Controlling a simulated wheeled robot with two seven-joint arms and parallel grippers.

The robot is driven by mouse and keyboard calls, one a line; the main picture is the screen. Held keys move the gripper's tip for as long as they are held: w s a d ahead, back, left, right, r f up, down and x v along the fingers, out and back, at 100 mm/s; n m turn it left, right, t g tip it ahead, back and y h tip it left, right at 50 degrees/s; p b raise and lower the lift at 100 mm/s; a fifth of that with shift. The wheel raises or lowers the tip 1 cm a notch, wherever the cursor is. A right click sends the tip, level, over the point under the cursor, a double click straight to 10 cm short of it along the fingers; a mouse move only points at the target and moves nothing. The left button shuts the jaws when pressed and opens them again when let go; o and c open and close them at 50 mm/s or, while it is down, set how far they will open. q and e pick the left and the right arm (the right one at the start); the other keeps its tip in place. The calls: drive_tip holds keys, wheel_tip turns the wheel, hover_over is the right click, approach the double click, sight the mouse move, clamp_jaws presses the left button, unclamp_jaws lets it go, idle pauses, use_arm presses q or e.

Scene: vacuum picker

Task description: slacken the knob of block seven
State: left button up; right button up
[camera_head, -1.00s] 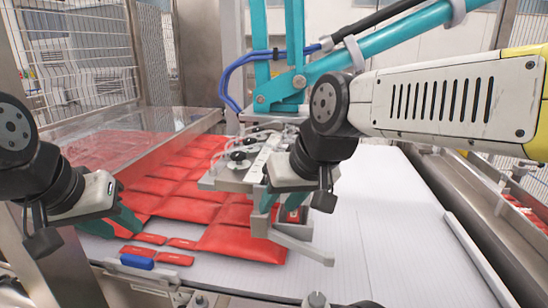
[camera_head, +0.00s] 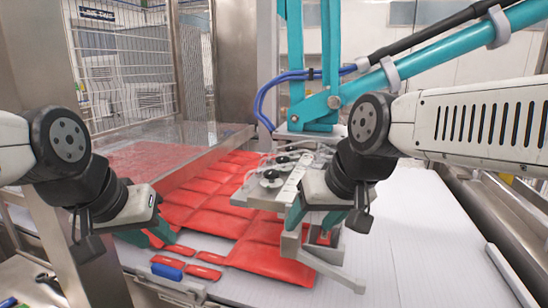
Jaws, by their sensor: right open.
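The vacuum picker's head (camera_head: 262,197) is a grey metal bar with black round knobs along it. A front knob (camera_head: 270,178) and one behind it (camera_head: 283,158) show clearly. I see no numbers, so I cannot tell which is on block seven. My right gripper (camera_head: 312,228) is open at the near right end of the head, its teal fingers beside the grey end bracket (camera_head: 325,262). My wrist hides that part of the head, and I cannot tell whether the fingers touch it. My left gripper (camera_head: 150,238) is low at the left, away from the head; its finger gap is unclear.
Red packets (camera_head: 215,222) cover the left part of the white conveyor (camera_head: 400,225). Several small red pieces and a blue piece (camera_head: 167,271) lie near its front edge. A clear guard (camera_head: 170,160) stands at the left. The picker's teal arm (camera_head: 400,75) rises behind the head. The right side of the conveyor is clear.

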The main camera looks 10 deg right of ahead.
drive_tip(key=w+r+m, duration=0.1)
drive_tip(key=w+r, duration=0.1)
drive_tip(key=w, duration=0.2)
drive_tip(key=w+r+m+g+h, duration=0.1)
drive_tip(key=w+r, duration=0.1)
drive_tip(key=w, duration=0.2)
drive_tip(key=w+d+r+m, duration=0.1)
drive_tip(key=w+r, duration=0.2)
drive_tip(key=w, duration=0.1)
drive_tip(key=shift+w+g, duration=0.15)
drive_tip(key=shift+g, duration=0.15)
drive_tip(key=w+a+r+m+h, duration=0.1)
drive_tip(key=w+r+m+h, duration=0.15)
drive_tip(key=w, duration=0.65)
drive_tip(key=m+g+h, duration=0.1)
drive_tip(key=m+h, duration=0.1)
drive_tip(key=m, duration=0.1)
approach(283, 158)
drive_tip(key=shift+y, duration=0.25)
drive_tip(key=x, duration=0.8)
drive_tip(key=shift+d+r, duration=0.15)
drive_tip(key=shift+d, duration=0.05)
drive_tip(key=shift+c, duration=0.2)
clamp_jaws()
